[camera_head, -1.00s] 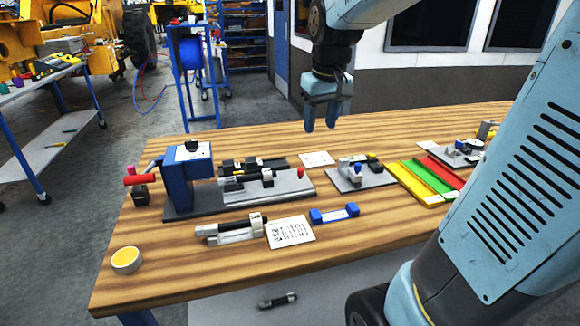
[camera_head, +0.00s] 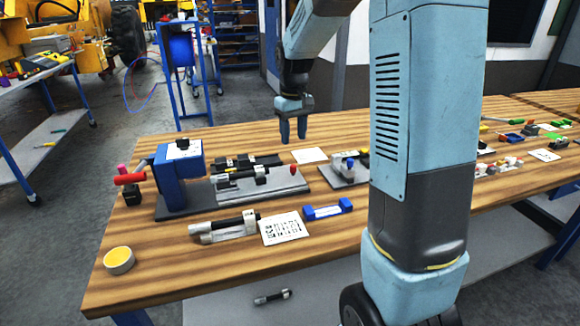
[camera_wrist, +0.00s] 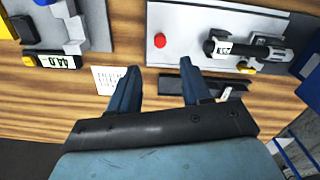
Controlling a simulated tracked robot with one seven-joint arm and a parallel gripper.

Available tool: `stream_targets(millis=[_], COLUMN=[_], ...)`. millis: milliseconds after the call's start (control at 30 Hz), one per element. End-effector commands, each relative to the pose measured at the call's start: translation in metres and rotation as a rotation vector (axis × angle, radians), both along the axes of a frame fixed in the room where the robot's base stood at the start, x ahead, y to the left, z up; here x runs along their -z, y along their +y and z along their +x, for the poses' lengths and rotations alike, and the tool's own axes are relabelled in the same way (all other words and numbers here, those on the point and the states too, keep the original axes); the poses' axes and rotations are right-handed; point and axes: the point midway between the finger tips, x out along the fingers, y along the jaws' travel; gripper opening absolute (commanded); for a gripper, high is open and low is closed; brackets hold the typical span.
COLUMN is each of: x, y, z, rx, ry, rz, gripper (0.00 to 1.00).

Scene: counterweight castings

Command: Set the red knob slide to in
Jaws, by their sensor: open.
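The red knob (camera_head: 293,170) stands upright near the right end of a long grey plate (camera_head: 280,186) that runs from the blue press (camera_head: 180,178). In the wrist view the red knob (camera_wrist: 160,41) shows as a round red top on the pale plate (camera_wrist: 185,22), beyond my fingertips. My gripper (camera_head: 292,138) points down above the far part of the table, behind the plate, with its fingers apart and empty. Its two blue fingers also show in the wrist view (camera_wrist: 160,78). I cannot tell the slide's position from these frames.
A black-and-silver cylinder (camera_head: 240,178) lies on the plate left of the knob. A dark fixture (camera_head: 235,161) is behind it. A white card (camera_head: 309,155) and a smaller grey fixture (camera_head: 335,175) are to the right. My arm hides part of the table.

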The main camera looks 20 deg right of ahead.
Motion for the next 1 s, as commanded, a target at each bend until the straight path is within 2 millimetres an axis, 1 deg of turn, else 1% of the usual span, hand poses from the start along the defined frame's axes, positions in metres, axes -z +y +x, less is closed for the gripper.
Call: stream_targets(millis=[33,300,500,700,1000], x=[0.010,0.058,0.088,0.106,0.110], y=[0.000,0.000,0.001,0.001,0.001], z=[-0.001,-0.001,-0.001,0.000,0.000], rx=[0.000,0.000,-0.001,-0.001,-0.001], ry=[0.003,0.004,0.003,0.000,-0.001], rz=[0.000,0.000,0.000,0.000,0.000], gripper=[0.48,0.48,0.48,0.48,0.48])
